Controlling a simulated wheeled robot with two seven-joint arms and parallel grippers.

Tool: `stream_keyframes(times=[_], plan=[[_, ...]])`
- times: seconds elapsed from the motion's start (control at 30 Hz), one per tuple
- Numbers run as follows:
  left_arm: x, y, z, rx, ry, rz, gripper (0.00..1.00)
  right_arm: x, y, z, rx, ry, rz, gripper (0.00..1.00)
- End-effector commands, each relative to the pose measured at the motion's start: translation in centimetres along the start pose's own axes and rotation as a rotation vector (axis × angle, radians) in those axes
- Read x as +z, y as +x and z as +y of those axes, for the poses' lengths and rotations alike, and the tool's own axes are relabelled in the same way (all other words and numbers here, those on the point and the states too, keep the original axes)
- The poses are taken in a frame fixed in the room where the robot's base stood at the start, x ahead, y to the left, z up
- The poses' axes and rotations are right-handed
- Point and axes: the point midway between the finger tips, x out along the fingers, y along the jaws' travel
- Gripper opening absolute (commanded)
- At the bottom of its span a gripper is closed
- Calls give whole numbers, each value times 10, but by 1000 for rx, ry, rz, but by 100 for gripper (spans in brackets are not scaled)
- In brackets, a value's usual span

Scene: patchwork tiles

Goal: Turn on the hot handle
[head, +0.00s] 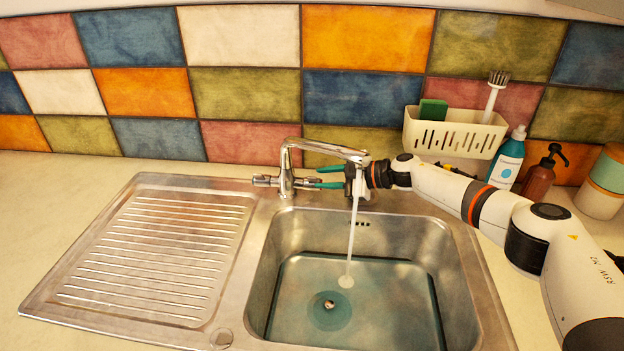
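The chrome tap (287,165) stands behind the sink, its spout reaching right over the basin. Water (351,240) runs from the spout into the basin. One handle (265,181) sticks out on the left of the tap's body and another handle (304,182) on the right. I see no mark telling which is hot. My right gripper (319,178) comes in from the right behind the spout, its green fingers apart, at the outer end of the right handle. The spout and water partly hide the gripper; I cannot tell whether it touches the handle. My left gripper is out of view.
The steel sink basin (450,275) holds shallow water around a drain. A ribbed drainboard (160,250) lies to its left. A white caddy (450,135) with sponge and brush hangs on the tiled wall. A blue bottle (507,160), a brown pump bottle (540,178) and jars stand right.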

Motion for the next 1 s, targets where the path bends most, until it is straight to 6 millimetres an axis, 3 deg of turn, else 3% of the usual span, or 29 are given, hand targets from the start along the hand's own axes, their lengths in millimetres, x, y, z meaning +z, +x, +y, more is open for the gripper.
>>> stream_keyframes(times=[0.1, 0.23, 0.67, 0.83, 1.0], plan=[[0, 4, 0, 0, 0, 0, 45, -1, 22, 2, 1, 1, -1, 28], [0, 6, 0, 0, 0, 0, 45, -1, 35, 1, 0, 0, 0, 28], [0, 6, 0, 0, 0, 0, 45, 0, 42, 1, 0, 0, 0, 28], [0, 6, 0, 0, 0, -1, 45, 0, 42, 0, 0, 0, 0, 0], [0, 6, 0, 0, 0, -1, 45, 0, 42, 1, 0, 0, 0, 0]])
